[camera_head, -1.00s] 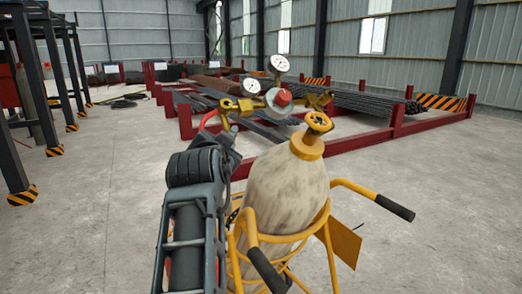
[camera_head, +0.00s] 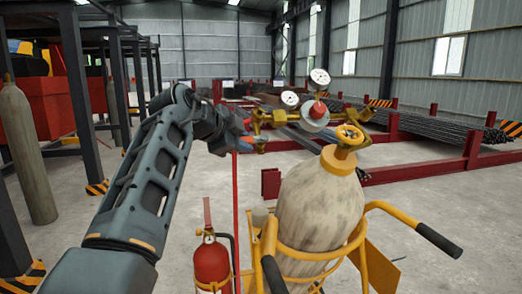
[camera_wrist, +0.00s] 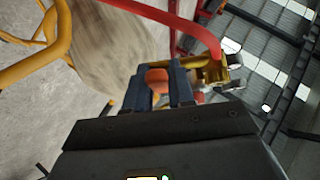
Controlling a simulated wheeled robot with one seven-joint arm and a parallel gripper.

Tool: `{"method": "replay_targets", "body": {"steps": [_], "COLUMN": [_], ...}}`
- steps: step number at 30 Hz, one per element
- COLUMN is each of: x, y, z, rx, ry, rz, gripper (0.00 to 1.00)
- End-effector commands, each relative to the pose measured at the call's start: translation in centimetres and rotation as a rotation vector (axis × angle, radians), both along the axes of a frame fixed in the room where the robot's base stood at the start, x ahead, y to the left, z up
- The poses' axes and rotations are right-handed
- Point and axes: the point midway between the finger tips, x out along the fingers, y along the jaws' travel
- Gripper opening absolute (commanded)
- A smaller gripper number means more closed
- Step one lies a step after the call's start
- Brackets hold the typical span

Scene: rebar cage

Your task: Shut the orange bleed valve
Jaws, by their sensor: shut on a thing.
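The orange bleed valve (camera_wrist: 157,78) shows in the wrist view as a small orange piece between my two dark blue fingers. My gripper (camera_wrist: 160,88) is shut on it. In the head view my gripper (camera_head: 243,141) is at the left end of the brass regulator (camera_head: 268,118), left of the tall cylinder's top. The valve is mostly hidden there by my gripper. The regulator carries two white dial gauges (camera_head: 319,78) and a red knob (camera_head: 318,109).
The worn cylinder (camera_head: 318,210) stands in a yellow cart (camera_head: 350,245) with black-gripped handles. A red hose (camera_head: 236,200) hangs below my gripper. A red fire extinguisher (camera_head: 211,264) stands left of the cart. Red racks of rebar (camera_head: 400,165) lie behind.

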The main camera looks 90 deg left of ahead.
Motion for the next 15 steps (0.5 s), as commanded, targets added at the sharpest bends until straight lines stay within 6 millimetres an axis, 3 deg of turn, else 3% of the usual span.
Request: {"method": "replay_targets", "body": {"steps": [15], "x": [-0.44], "y": [0.41], "z": [0.18], "rx": [-0.015], "ry": [0.051], "rz": [-0.038], "gripper": [0.0]}}
